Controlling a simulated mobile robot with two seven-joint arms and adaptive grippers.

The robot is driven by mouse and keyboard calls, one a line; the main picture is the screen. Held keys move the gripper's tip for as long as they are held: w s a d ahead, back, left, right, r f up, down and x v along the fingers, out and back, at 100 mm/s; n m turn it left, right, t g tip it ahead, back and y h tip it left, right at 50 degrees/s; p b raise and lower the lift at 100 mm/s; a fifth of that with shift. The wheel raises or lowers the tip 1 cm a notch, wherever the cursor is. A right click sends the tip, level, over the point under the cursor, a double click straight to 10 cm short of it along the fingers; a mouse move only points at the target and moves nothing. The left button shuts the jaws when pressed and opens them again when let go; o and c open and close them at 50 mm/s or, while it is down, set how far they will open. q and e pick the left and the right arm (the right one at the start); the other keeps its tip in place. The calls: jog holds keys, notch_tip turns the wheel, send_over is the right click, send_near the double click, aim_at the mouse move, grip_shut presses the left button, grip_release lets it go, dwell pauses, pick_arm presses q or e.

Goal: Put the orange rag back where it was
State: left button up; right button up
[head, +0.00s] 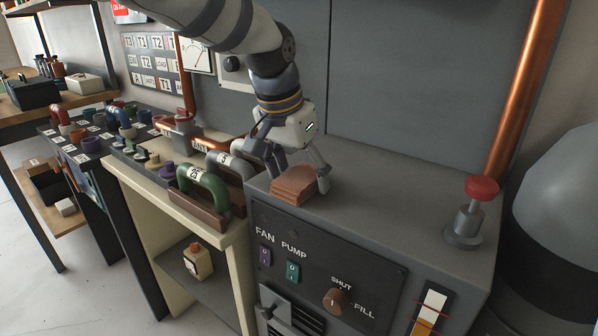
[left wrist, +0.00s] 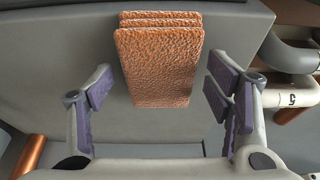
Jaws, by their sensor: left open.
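The orange rag (head: 295,184) is a folded, layered stack lying on the grey cabinet top near its front left edge. In the left wrist view the rag (left wrist: 160,65) shows a rough orange surface and lies between and ahead of the two fingers. My left gripper (head: 298,180) is above the cabinet top with its fingers spread on either side of the rag. In the left wrist view the left gripper (left wrist: 163,105) is open, with visible gaps between the rag and both purple finger pads. My right gripper is in neither view.
A red knob (head: 482,188) on a metal stem stands at the cabinet's right. A green pipe handle (head: 204,186) and a grey one (head: 232,165) stand on the shelf unit to the left. A copper pipe (head: 522,85) rises behind. The grey top (head: 400,195) right of the rag is clear.

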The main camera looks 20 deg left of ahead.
pick_arm(q)
jog(key=v, duration=1.2)
jog(key=shift+r, duration=0.1)
